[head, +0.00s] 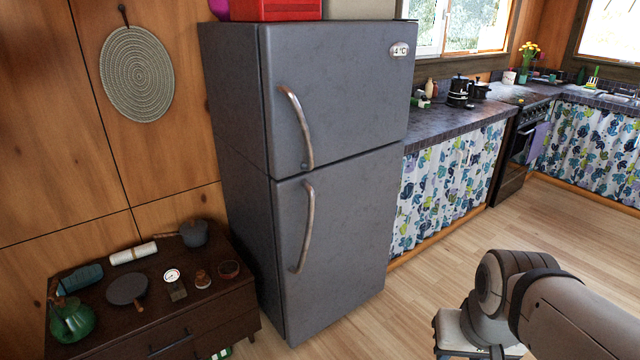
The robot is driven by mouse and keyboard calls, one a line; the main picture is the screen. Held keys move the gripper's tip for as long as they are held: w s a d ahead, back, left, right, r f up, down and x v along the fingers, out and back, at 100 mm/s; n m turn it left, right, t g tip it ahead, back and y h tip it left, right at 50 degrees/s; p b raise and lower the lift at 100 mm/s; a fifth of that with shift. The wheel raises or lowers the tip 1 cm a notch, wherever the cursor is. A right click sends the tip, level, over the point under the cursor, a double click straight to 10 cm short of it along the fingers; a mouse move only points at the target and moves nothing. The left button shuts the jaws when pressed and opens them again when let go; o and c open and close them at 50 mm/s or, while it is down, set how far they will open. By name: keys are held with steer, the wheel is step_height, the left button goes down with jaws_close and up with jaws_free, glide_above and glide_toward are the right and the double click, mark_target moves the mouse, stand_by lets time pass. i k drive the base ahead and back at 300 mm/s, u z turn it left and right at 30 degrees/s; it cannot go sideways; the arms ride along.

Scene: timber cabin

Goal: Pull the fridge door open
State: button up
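A dark grey fridge (360,210) stands against the wooden wall, left of the counter. It has an upper door (345,100) and a lower door (350,250), and both look shut. Each door has a worn curved handle near its left edge: the upper handle (300,125) and the lower handle (306,226). My arm shows at the bottom right, apart from the fridge, with clear floor between them. The fingertips of my gripper cannot be made out in this view.
A low dark cabinet (190,318) with pans, a green jug (72,320) and small items stands left of the fridge. A counter (455,125) with floral curtains (450,185) adjoins its right. The wooden floor (425,285) in front is clear.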

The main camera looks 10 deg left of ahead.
mark_target(334, 221)
steer(key=u, duration=0.1)
steer(key=i, duration=1)
steer(key=u, duration=0.3)
